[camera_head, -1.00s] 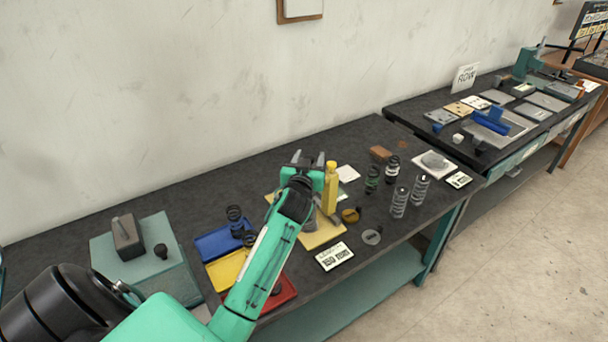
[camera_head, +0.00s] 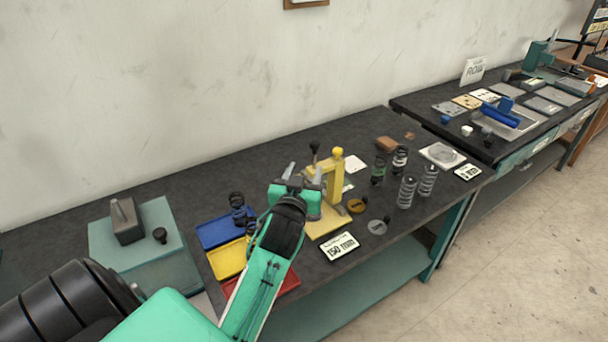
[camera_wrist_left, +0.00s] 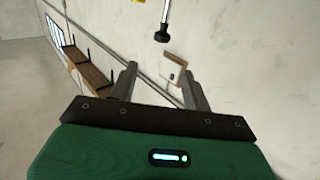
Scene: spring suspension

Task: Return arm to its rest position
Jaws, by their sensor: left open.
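My left gripper (camera_head: 302,174) is above the bench in the head view, beside a yellow press-like stand (camera_head: 337,180) with a dark-knobbed lever. In the left wrist view the two fingers (camera_wrist_left: 158,88) are apart with nothing between them. The fingers point up toward the wall in that view. The lever with its black knob (camera_wrist_left: 162,36) hangs at the top of the wrist view, apart from the fingers. My left arm crosses part of the trays and the stand's base in the head view. My right gripper is not in view.
Blue (camera_head: 214,231), yellow (camera_head: 226,258) and red trays lie left of the gripper, some holding springs. Several springs (camera_head: 407,192) stand to the right. A "150 mm" card (camera_head: 339,246) lies at the front edge.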

